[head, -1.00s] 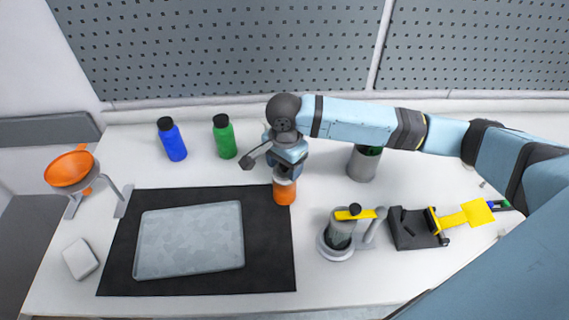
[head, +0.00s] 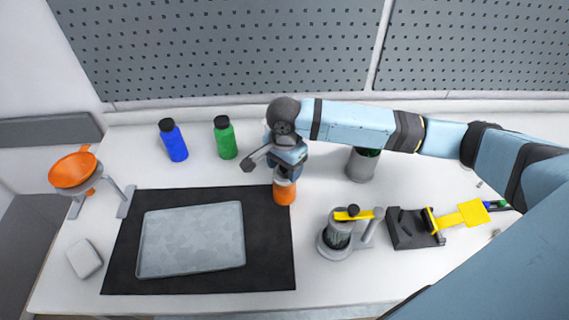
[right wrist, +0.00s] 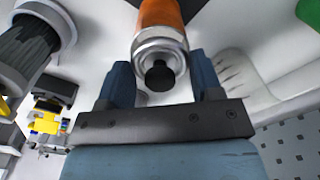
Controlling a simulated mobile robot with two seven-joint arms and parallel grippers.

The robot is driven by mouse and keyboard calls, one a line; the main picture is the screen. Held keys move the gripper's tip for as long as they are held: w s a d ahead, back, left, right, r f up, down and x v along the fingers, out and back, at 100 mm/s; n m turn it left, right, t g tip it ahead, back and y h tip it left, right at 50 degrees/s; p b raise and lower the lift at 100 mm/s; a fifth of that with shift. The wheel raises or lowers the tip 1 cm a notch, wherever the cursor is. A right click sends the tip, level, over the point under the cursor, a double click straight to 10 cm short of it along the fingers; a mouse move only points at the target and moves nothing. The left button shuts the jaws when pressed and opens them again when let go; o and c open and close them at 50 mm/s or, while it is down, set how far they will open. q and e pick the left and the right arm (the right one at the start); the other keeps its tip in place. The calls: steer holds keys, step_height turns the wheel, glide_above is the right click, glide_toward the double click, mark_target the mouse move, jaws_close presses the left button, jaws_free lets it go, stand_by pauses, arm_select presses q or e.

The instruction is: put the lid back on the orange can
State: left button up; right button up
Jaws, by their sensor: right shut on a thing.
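The orange can (head: 284,194) stands upright at the right edge of the black mat, and its side also shows at the top of the right wrist view (right wrist: 160,14). The silver lid (right wrist: 160,47) with a black knob (right wrist: 159,76) is at the can's top, in line with it. My right gripper (head: 286,175) is directly above the can, its fingers on both sides of the lid, shut on it. Whether the lid is fully seated on the rim cannot be told. The left gripper is not in view.
A grey tray (head: 190,240) lies on the black mat (head: 272,262). Blue (head: 173,141) and green (head: 224,138) bottles stand behind. A silver grinder-like device (head: 337,236) and a dark stand with a yellow paddle (head: 414,228) are at right. An orange funnel (head: 74,170) is at left.

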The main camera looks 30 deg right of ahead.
stand_by(0.4)
steer(key=o, duration=1.2)
steer(key=shift+c, duration=0.2)
